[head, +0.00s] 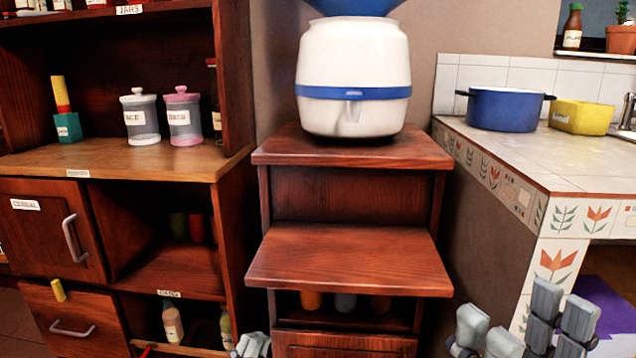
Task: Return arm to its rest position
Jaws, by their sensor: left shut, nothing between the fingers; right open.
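My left gripper (251,345) shows only as a small grey tip at the bottom edge, in front of the dark wood cabinets. It is shut with nothing in it, and the rest of it is out of the picture. My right gripper (512,322) is at the bottom right, in front of the tiled counter's corner. Its grey fingers point up and stand apart, with nothing between them. The arms behind both grippers are mostly out of view.
A wooden stand (350,262) with a pulled-out shelf holds a white and blue water dispenser (352,70). A tiled counter (560,165) at right carries a blue pot (505,109) and a yellow container (581,117). A cabinet (125,162) with jars stands at left.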

